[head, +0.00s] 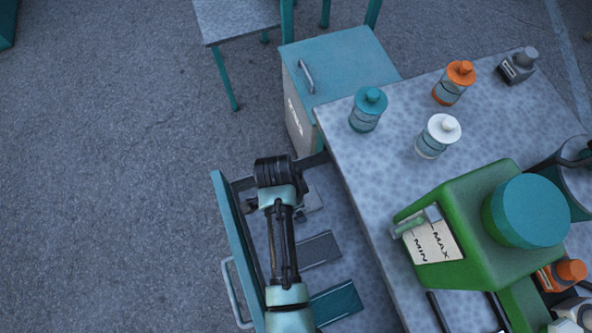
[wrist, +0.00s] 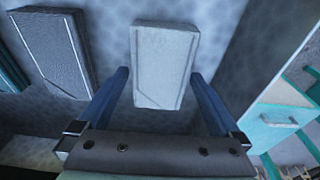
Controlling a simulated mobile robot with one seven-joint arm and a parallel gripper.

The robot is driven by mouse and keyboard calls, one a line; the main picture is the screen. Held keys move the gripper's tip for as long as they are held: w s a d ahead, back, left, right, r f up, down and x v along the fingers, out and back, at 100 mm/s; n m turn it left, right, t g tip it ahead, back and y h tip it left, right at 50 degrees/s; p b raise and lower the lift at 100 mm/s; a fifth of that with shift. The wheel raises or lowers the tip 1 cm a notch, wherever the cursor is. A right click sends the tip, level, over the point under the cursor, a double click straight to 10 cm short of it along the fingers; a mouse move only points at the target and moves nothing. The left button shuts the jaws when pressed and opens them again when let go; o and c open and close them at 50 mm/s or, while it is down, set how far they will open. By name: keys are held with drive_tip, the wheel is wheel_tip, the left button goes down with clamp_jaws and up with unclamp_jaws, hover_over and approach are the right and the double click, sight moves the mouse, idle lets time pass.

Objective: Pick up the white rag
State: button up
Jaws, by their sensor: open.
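The white rag (wrist: 163,50) is a pale, flat, folded block with a stitched line near its edge, lying on the speckled drawer floor. In the wrist view it sits between the two blue fingers of my gripper (wrist: 159,76), which are open with a gap on both sides. In the head view my gripper (head: 278,178) is over the open drawer (head: 233,232), and only a pale part of the white rag (head: 313,198) shows beside it. The fingertips are hidden there.
A dark grey rag (head: 320,250) and a teal rag (head: 337,303) lie in the same drawer. The speckled tabletop (head: 385,185) edges the drawer on the right, carrying bottles and a green canister (head: 470,215). A teal cabinet (head: 340,70) stands behind. Open floor lies left.

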drive_tip(key=shift+f, duration=0.25)
drive_tip(key=c, duration=1.1)
drive_tip(key=shift+r, duration=0.15)
